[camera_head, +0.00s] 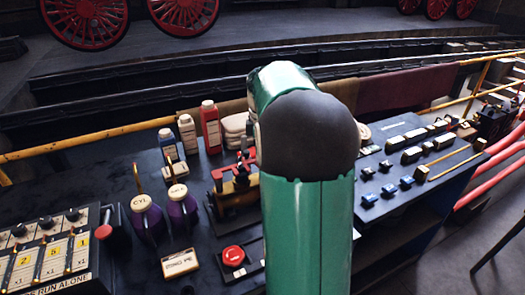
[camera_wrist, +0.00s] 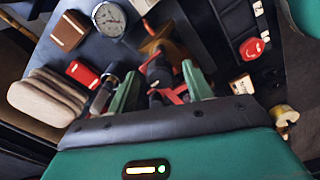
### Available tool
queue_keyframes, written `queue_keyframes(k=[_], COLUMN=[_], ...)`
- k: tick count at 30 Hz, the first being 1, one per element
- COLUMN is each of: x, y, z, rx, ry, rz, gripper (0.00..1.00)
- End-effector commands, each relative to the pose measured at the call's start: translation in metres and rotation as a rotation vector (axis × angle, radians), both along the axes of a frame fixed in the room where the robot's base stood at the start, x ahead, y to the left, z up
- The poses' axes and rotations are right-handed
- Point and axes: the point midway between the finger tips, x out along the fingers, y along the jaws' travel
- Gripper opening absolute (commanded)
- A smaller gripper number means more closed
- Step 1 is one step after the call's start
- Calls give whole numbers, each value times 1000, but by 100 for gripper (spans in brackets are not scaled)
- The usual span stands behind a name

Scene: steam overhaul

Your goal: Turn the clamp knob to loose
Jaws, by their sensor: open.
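A red and brass clamp fixture (camera_head: 236,186) stands on the dark bench, just left of my green arm in the head view. In the wrist view its brass part (camera_wrist: 156,42) and red parts (camera_wrist: 176,95) show beyond and between my fingers. A dark knob-like piece (camera_wrist: 158,70), which looks like the clamp knob, lies between the fingers. My gripper (camera_wrist: 161,76) is open, with one green finger on each side of this piece. I cannot tell whether either finger touches it. In the head view my gripper is hidden behind my arm.
A red push button (camera_head: 233,255) sits in front of the fixture. Purple-bodied bottles (camera_head: 147,218) and a red bottle (camera_head: 211,127) stand left and behind. A round gauge (camera_wrist: 108,18) and folded pale cloths (camera_wrist: 48,96) are near the gripper. A switch panel (camera_head: 47,250) fills the left front.

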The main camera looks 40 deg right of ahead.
Motion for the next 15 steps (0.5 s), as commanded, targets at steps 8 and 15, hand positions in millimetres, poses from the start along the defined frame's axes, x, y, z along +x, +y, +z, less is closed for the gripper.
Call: queue_keyframes(k=[8,15], x=[1,1], y=[0,0], z=[33,87], rx=[-3,-2], ry=[-4,-4], rz=[0,1], gripper=[51,51])
